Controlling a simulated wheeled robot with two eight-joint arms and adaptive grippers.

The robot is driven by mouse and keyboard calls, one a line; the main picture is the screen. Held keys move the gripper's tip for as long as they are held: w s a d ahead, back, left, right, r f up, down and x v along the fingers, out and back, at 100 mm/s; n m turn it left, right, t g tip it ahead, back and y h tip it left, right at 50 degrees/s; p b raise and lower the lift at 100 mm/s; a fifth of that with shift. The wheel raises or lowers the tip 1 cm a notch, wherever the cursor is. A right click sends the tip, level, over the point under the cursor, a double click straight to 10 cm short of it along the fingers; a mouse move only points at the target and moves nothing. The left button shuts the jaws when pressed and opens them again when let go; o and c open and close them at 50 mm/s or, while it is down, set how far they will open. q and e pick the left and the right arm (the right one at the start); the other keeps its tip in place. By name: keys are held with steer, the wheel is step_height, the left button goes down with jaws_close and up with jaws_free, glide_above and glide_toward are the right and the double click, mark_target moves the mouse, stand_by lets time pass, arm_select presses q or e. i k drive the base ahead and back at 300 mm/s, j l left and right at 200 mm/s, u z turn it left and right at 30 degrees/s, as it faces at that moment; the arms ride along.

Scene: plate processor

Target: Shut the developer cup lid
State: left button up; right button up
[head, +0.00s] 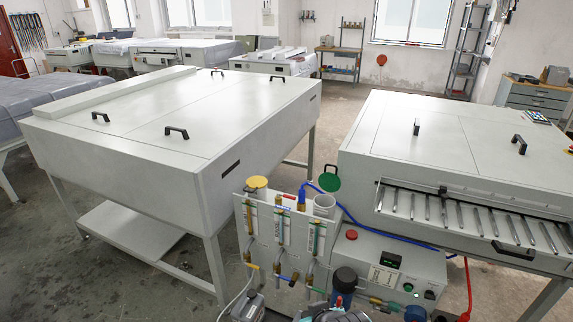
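The plate processor's fluid panel (262,225) stands in the lower middle of the head view. At its top right is an open white cup (324,205). A round green lid (330,178) stands raised above and behind this cup's mouth, apart from the rim. I cannot read a label telling which cup is the developer one; only the green lid is seen open.
A blue hose (365,222) runs right from behind the cups. A control box (385,270) with a red button stands right of the panel. A dark filter housing (343,284) is in front. Large white machines (190,120) stand left and right (450,140).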

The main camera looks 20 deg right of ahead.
mark_target(329, 181)
steer(key=k+z, duration=0.15)
steer(key=z, duration=0.3)
steer(key=k+z, duration=0.1)
steer(key=z, duration=0.4)
